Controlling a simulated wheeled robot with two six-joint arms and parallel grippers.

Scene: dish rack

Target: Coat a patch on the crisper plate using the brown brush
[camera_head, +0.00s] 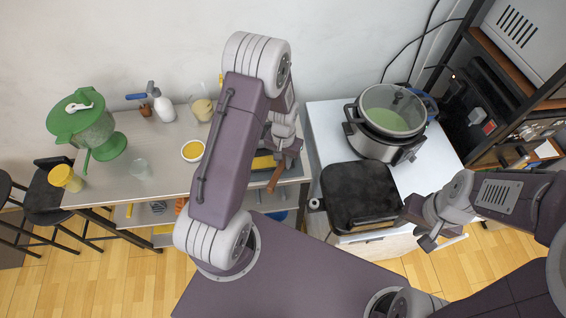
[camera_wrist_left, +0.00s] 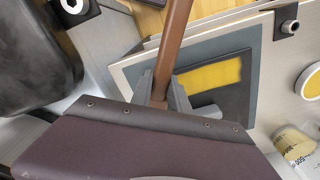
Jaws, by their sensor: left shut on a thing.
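My left gripper (camera_head: 282,153) is over the table's right end, shut on the brown brush (camera_head: 275,179). In the left wrist view the brush handle (camera_wrist_left: 175,40) runs up from between the fingers (camera_wrist_left: 165,98) and out of the frame; its bristle end is not visible. A dark plate, which looks like the crisper plate (camera_wrist_left: 238,103), lies below and beside the gripper and carries a yellow patch (camera_wrist_left: 214,76). In the head view my arm hides most of it. My right gripper (camera_head: 428,238) is at the right, its jaws too unclear to read.
A small bowl of yellow liquid (camera_head: 192,151) stands left of my left arm, with a jar (camera_head: 202,109) behind it. A black appliance (camera_head: 360,195) and a cooker (camera_head: 384,150) occupy the white counter (camera_head: 425,172). A green pitcher (camera_head: 80,118) stands at the table's far left.

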